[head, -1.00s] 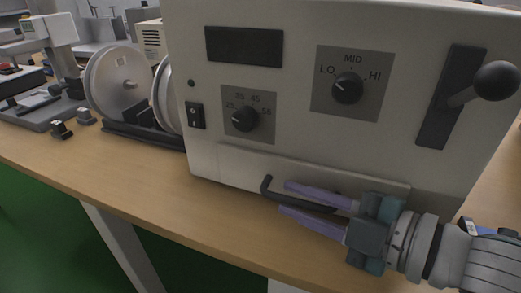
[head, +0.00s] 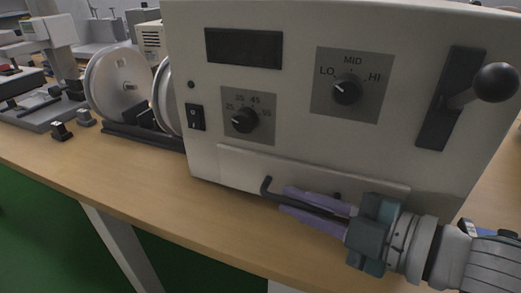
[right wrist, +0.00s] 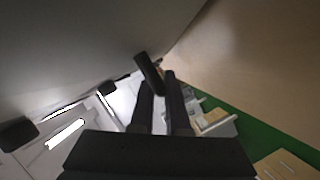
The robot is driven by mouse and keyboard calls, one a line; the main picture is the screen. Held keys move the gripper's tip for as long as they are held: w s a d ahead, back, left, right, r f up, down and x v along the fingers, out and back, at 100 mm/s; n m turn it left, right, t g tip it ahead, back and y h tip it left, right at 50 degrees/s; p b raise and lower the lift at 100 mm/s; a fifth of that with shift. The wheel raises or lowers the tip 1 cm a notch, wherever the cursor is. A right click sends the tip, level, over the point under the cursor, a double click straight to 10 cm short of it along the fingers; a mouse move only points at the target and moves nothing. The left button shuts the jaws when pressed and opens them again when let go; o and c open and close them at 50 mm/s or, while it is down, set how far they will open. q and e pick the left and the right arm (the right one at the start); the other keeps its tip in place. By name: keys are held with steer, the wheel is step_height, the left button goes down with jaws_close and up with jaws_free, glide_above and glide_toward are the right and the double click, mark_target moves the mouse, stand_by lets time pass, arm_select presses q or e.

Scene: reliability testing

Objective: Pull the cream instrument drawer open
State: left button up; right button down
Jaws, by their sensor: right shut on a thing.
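The cream instrument (head: 290,110) stands on the wooden bench, with its drawer (head: 240,167) low on its front. The drawer front looks flush with the instrument. A dark bar handle (head: 266,188) sticks out from the drawer. My right gripper (head: 283,200) comes in from the lower right, with its purple fingers shut on the handle, one above and one below it. In the right wrist view the dark handle (right wrist: 148,70) shows at the tips of the fingers. My left gripper is not in view.
The instrument front carries a display, a rocker switch, two knobs and a lever (head: 493,83) at the right. Reels (head: 118,82) stand left of it. The bench (head: 130,165) in front of the drawer is clear up to its front edge.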

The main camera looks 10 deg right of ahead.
stand_by(0.9)
steer(key=shift+s+a+r, duration=0.1)
steer(key=shift+s+a, duration=0.15)
steer(key=shift+s, duration=0.05)
steer(key=s+a+p, duration=0.4)
steer(key=s+a, duration=0.4)
steer(key=s, duration=0.4)
steer(key=c, duration=1.2)
jaws_free()
steer(key=shift+d, duration=0.1)
steer(key=p+v, duration=0.1)
steer(key=v, duration=0.8)
steer(key=shift+s+d+p, duration=0.25)
steer(key=shift+s+p, duration=0.05)
steer(key=shift+s, duration=0.1)
